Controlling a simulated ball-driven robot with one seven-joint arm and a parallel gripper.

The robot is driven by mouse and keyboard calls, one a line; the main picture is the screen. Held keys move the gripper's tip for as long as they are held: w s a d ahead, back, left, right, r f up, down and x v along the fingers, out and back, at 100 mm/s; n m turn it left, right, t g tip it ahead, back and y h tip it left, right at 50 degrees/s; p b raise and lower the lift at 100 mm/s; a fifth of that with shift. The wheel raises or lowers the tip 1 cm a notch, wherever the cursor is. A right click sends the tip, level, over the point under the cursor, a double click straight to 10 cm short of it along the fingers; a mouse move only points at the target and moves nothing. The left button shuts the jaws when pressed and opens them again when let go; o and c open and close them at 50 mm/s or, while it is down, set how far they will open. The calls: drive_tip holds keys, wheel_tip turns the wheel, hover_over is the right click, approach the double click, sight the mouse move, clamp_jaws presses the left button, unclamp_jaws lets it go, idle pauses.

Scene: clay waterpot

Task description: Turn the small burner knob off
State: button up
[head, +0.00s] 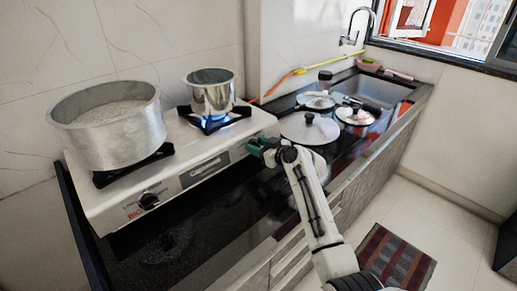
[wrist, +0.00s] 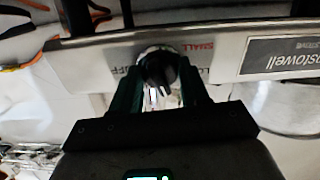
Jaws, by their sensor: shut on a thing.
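The small burner knob (wrist: 158,66) is black and round on the stove's front panel, with printed labels including SMALL and OFF around it in the wrist view. My gripper (wrist: 160,76) has one green finger on each side of the knob and is shut on it. In the head view my gripper (head: 259,147) is at the right end of the stove front and hides this knob. The stove (head: 190,150) is silver. Its right burner (head: 214,122) has a blue flame under a small steel pot (head: 209,93).
A large metal pot (head: 110,128) stands on the left burner, above another black knob (head: 148,200). Lids (head: 309,130) lie on the dark counter to the right, near a sink (head: 385,92). A striped mat (head: 397,258) lies on the floor.

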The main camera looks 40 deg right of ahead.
drive_tip(key=m, duration=0.5)
drive_tip(key=shift+m, duration=0.3)
drive_tip(key=m+p, duration=0.2)
drive_tip(key=m, duration=0.3)
drive_tip(key=m+p, duration=0.2)
drive_tip(key=m, duration=0.3)
drive_tip(key=shift+m+p, duration=0.3)
drive_tip(key=shift+m, duration=0.1)
drive_tip(key=shift+d+f+m+p, duration=0.1)
drive_tip(key=shift+m+p, duration=1.05)
drive_tip(key=shift+m, duration=1.15)
drive_tip(key=o, duration=1.1)
drive_tip(key=shift+c, duration=0.2)
drive_tip(key=v, duration=1)
drive_tip(key=shift+s, duration=0.4)
